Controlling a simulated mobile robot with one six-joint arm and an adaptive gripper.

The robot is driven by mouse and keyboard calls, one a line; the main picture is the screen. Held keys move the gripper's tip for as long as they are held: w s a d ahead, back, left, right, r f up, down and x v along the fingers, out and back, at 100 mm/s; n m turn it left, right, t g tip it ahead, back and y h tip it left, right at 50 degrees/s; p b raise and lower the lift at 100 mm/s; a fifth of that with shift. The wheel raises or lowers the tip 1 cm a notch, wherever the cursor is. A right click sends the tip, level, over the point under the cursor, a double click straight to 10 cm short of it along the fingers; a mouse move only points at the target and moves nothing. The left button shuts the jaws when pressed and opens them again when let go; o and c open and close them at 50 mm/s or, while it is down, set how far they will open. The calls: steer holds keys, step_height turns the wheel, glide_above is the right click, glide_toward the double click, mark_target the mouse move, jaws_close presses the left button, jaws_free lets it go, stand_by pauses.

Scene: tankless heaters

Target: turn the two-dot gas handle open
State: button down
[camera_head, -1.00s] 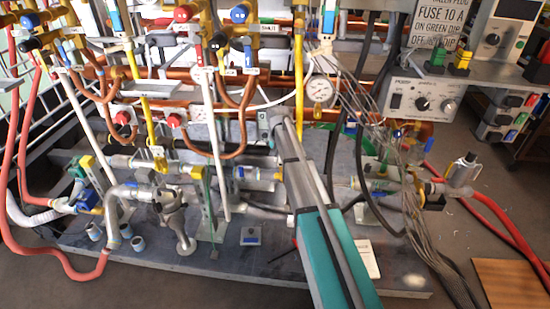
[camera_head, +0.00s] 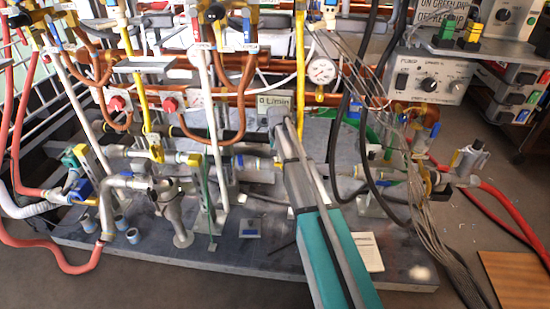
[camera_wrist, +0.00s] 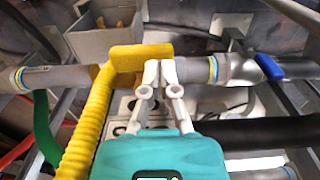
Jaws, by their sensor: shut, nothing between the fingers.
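In the wrist view my gripper (camera_wrist: 159,76) has its two pale fingers closed together with nothing between them. The fingertips are at the right end of a yellow handle (camera_wrist: 138,55) on a grey pipe; whether they touch it cannot be told. A yellow ribbed hose (camera_wrist: 88,125) runs down from beside this handle. A white plate with dark round marks (camera_wrist: 122,108) shows partly behind the fingers. I cannot tell whether these marks are the two dots of the named handle. In the head view my arm hides the fingers and the handle.
A blue handle (camera_wrist: 270,68) sits on the same pipe to the right. A grey open box (camera_wrist: 100,38) stands behind the yellow handle. A dark hose (camera_wrist: 262,131) crosses at the right. A pressure gauge (camera_head: 322,71) and hanging grey cables (camera_head: 415,190) crowd the rack near my arm.

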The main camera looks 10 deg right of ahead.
steer(key=shift+f, duration=0.15)
steer(key=shift+a, duration=0.3)
steer(key=shift+d, duration=0.45)
